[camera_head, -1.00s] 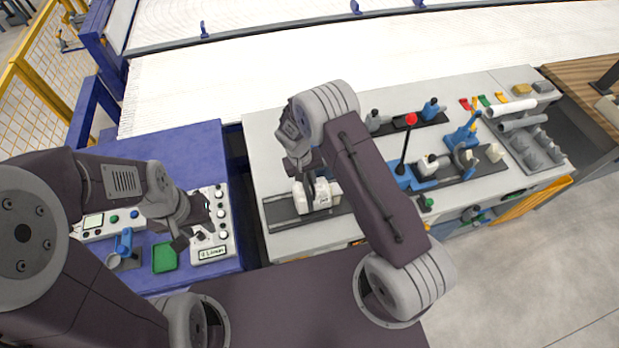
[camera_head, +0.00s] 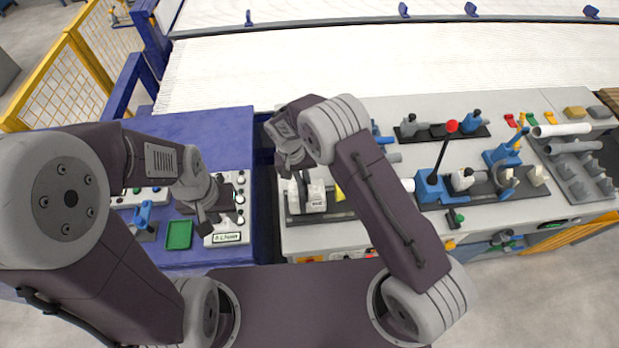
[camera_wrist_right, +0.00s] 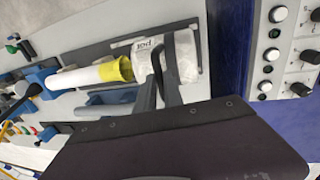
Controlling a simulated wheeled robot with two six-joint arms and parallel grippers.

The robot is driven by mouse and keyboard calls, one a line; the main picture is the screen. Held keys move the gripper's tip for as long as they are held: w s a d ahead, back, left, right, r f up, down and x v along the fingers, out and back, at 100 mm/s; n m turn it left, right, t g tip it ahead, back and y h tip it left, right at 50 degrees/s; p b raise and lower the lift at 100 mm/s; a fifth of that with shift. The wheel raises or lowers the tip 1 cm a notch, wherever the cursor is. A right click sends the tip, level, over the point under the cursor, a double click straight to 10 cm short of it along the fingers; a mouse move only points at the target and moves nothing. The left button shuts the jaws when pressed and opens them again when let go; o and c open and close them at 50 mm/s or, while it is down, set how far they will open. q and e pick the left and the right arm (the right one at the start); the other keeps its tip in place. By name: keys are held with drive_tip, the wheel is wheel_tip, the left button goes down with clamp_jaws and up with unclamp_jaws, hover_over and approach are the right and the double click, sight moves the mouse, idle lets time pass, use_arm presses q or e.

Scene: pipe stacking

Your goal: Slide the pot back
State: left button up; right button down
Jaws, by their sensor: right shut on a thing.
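The pot (camera_head: 315,197) is a white block with dark lettering, at the left end of a dark rail (camera_head: 345,213) on the grey bench. In the right wrist view the white pot (camera_wrist_right: 146,47) shows its label upside down. My right gripper (camera_head: 299,188) is shut on the pot from above; its dark fingers (camera_wrist_right: 157,72) reach it in the wrist view. A white pipe (camera_wrist_right: 88,77) with a yellow end (camera_wrist_right: 124,68) lies beside the pot, its yellow end facing it. My left gripper (camera_head: 208,222) hangs over the blue table, and its jaws are unclear.
The blue table (camera_head: 200,130) at left carries a control panel (camera_head: 228,235) and a green tray (camera_head: 179,235). To the right stand a blue clamp with a red-knobbed lever (camera_head: 451,127), another blue fixture (camera_head: 503,155) and a grey pipe rack (camera_head: 585,178).

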drive_tip(key=c, duration=1.5)
unclamp_jaws()
drive_tip(key=shift+a, duration=0.45)
use_arm(q)
drive_tip(key=shift+a, duration=0.5)
